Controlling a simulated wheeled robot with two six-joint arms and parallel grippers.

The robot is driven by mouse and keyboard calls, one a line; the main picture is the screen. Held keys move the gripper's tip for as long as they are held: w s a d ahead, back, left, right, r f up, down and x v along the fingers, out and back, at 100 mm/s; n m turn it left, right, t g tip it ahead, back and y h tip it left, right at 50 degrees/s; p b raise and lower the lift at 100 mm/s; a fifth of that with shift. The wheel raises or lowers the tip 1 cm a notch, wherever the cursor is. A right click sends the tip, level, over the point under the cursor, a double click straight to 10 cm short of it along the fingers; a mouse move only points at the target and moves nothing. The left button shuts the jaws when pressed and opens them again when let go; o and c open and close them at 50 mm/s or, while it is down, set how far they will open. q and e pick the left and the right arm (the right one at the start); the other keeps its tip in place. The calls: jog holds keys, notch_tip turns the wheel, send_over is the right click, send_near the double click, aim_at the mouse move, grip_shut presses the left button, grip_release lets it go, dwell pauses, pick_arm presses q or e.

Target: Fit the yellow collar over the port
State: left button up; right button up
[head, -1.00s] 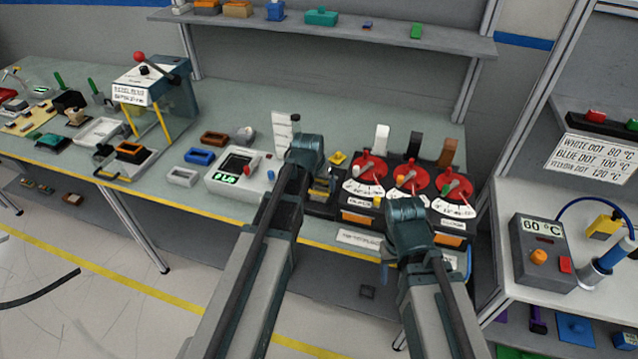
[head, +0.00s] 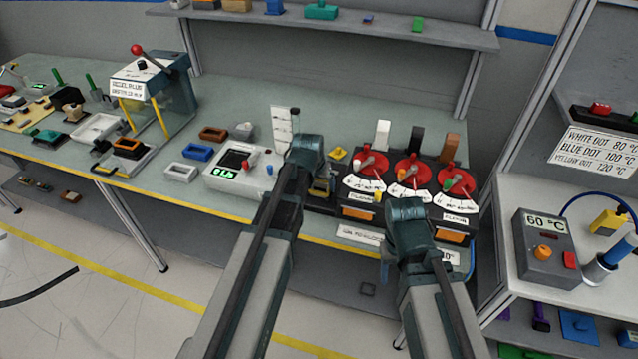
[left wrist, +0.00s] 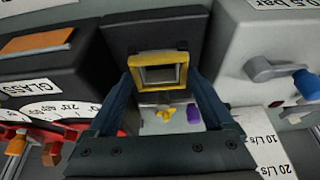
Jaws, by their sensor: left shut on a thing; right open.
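The yellow collar (left wrist: 159,73), a square frame with an open middle, is between the fingertips of my left gripper (left wrist: 158,82) in the left wrist view. My left gripper is shut on it. A dark block (left wrist: 150,32) stands directly behind the collar. A light grey square shows through the opening; I cannot tell whether this is the port or whether the collar is around it. In the head view my left gripper (head: 318,187) is low at the bench front, between the white box and the dials, and largely hides this spot. My right gripper (head: 385,268) is open, below the dials.
A white box (head: 228,170) with a green display stands left of my left gripper. Red dials (head: 412,172) on dark boxes stand close on its right. A small yellow part (head: 339,153) lies behind it. The bench's back middle (head: 235,105) is clear.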

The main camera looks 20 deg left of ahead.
pick_arm(q)
jog(key=shift+f, duration=0.2)
jog(key=o, duration=1)
jog(key=shift+o, duration=0.2)
jog(key=shift+r, duration=0.2)
jog(key=p+v, duration=1.2)
jog(key=v, duration=0.1)
jog(key=shift+r+p, duration=0.2)
jog(key=shift+p, duration=0.1)
jog(key=shift+s, duration=0.1)
